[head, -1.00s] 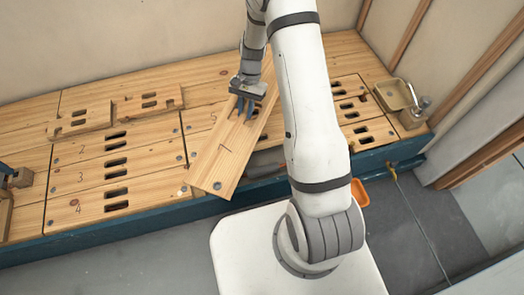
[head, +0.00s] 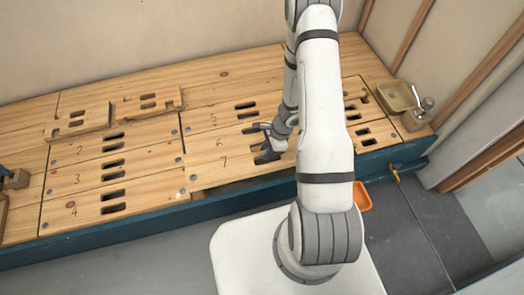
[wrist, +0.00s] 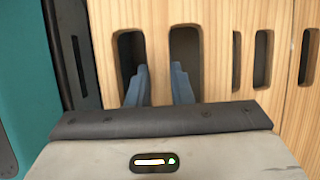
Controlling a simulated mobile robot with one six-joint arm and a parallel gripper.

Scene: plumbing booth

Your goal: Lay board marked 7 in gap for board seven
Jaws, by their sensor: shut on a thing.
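The board marked 7 (head: 214,172) now lies roughly level and lined up along the front of the board marked 6 (head: 205,146). My gripper (head: 266,152) is at its slots, towards its right end. In the wrist view the two blue fingers (wrist: 160,88) reach into two slots and are shut on the wooden bar between them on board 7 (wrist: 154,35). The gap for board seven (head: 240,183) shows as a dark strip between board 7's front edge and the blue bench front. I cannot tell whether the board is fully down. My arm hides its right end.
Boards with slots, marked 2, 3 and 4 (head: 78,211), lie to the left. The blue bench edge (head: 130,222) runs along the front.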

